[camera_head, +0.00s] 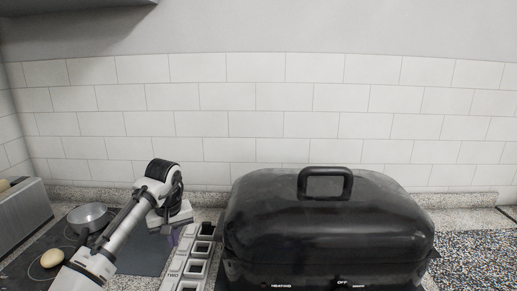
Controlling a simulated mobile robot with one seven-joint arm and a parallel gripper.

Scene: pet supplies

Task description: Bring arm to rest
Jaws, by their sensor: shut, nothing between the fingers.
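My arm (122,226) reaches up from the lower left of the head view and bends at a black and white wrist joint (163,175). My gripper (170,218) hangs below the wrist, over a dark flat surface at the back left of the counter. It is shut and holds nothing. Its fingers are small and hard to make out. It is left of the black roaster and apart from it.
A large black lidded roaster (330,230) fills the centre right. A light rack with square openings (187,264) stands left of it. A metal pan (88,217), a pale round item (52,258) and a grey box (22,213) are at left. Tiled wall behind.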

